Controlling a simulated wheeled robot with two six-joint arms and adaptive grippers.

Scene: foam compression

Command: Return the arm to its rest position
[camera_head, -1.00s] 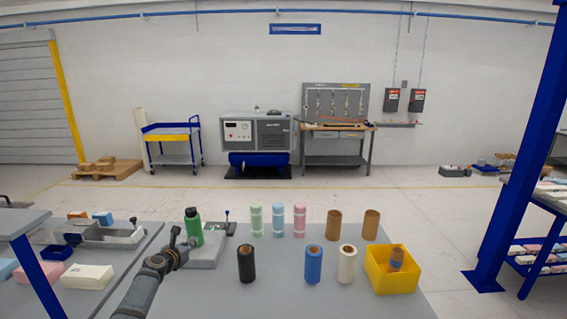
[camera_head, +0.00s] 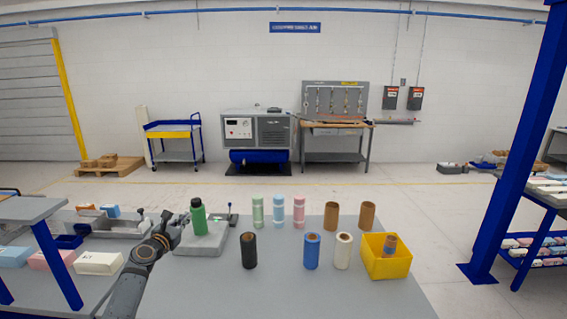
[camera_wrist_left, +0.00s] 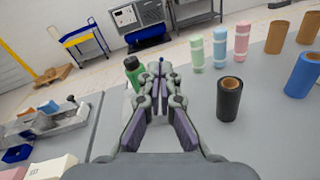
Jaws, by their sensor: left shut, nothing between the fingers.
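My left arm (camera_head: 135,270) comes in from the lower left over the grey table (camera_head: 290,290). Its gripper (camera_head: 168,228) is at the table's left side, just left of a green bottle (camera_head: 199,217) on a grey fixture (camera_head: 205,244). In the left wrist view the gripper (camera_wrist_left: 160,75) points forward with its fingers together and nothing between them. The bottle (camera_wrist_left: 133,75) shows just left of the fingertips there; I cannot tell whether they touch the fixture. The right gripper is not in view.
On the table stand a black roll (camera_head: 248,251), a blue roll (camera_head: 312,252), a white roll (camera_head: 343,252), several other cylinders and a yellow bin (camera_head: 388,266). A second bench with foam blocks (camera_head: 98,264) is at left. A blue post (camera_head: 505,160) rises at right. The table's front middle is clear.

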